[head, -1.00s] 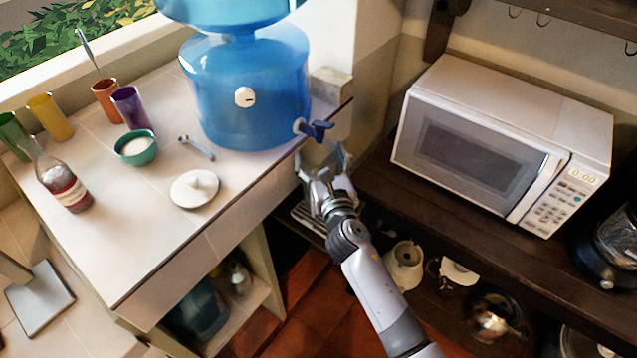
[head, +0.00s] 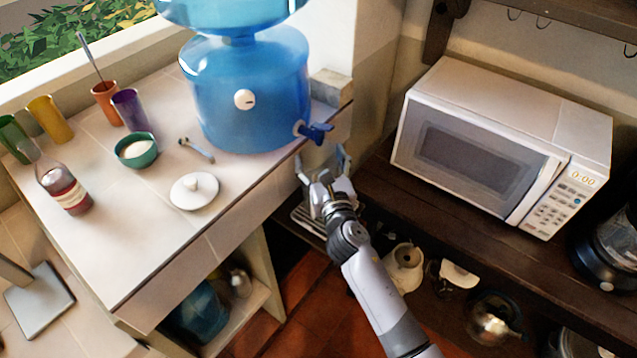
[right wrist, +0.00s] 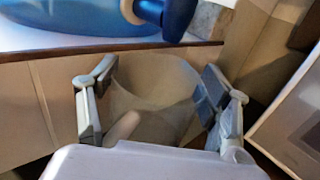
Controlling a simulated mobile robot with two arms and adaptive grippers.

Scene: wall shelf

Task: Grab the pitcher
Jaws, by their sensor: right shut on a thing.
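The pitcher (right wrist: 155,95) is a pale, see-through vessel in the middle of the right wrist view, between my two finger pads. My right gripper (right wrist: 155,80) is shut on it, one finger at each side. In the head view my right gripper (head: 321,166) is just off the counter's right edge, below the blue tap. The pitcher is too faint to make out clearly in the head view. The lower part of the pitcher is hidden by the gripper body in the wrist view. My left gripper is not in view.
A blue water dispenser (head: 245,98) with a tap (head: 316,131) stands on the white counter (head: 150,225). A microwave (head: 500,150) stands on the dark shelf to the right. Cups, a bowl and a bottle (head: 63,188) are on the counter's left. Pots sit below the shelf.

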